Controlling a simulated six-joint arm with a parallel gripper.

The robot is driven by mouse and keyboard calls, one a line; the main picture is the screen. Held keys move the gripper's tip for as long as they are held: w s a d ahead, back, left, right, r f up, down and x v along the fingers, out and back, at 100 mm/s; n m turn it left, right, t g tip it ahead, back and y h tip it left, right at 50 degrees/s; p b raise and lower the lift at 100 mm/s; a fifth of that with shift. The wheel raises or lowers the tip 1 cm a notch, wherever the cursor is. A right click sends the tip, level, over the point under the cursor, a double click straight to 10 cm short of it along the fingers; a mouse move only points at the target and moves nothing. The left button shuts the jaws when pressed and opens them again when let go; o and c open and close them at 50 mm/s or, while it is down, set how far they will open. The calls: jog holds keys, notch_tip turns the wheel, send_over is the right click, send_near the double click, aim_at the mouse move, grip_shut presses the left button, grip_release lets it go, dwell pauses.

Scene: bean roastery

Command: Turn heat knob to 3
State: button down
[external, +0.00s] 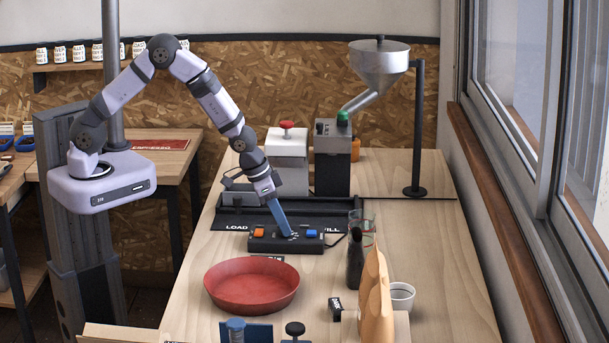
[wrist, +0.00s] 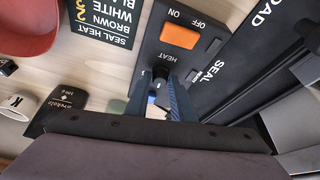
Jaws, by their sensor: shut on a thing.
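The heat knob (wrist: 159,71) is a small black knob on the black control box (external: 262,245), under the word HEAT in the wrist view. My gripper (external: 289,235) reaches down to the middle of the box. Its two blue fingers, seen in the wrist view (wrist: 159,82), stand on either side of the knob and are shut on it. In the external view the fingers hide the knob. Small marks show around it, but I cannot read which number it points to. An orange ON/OFF switch (wrist: 179,35) sits on the same box.
A blue button (external: 311,234) is on the box's right end. A red bowl (external: 252,287) stands in front. The black sealer (external: 237,222) lies behind the box.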

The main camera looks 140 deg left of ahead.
jog(key=shift+s+m+p, duration=0.1)
jog(key=shift+m+p, duration=0.3)
jog(key=shift+p, duration=0.6)
jog(key=c, duration=1.5)
grip_release()
jog(key=shift+c, duration=0.2)
jog(key=shift+r, duration=0.1)
jog(key=b+v, duration=0.2)
jog(key=v, duration=0.5)
jog(key=shift+s, duration=0.1)
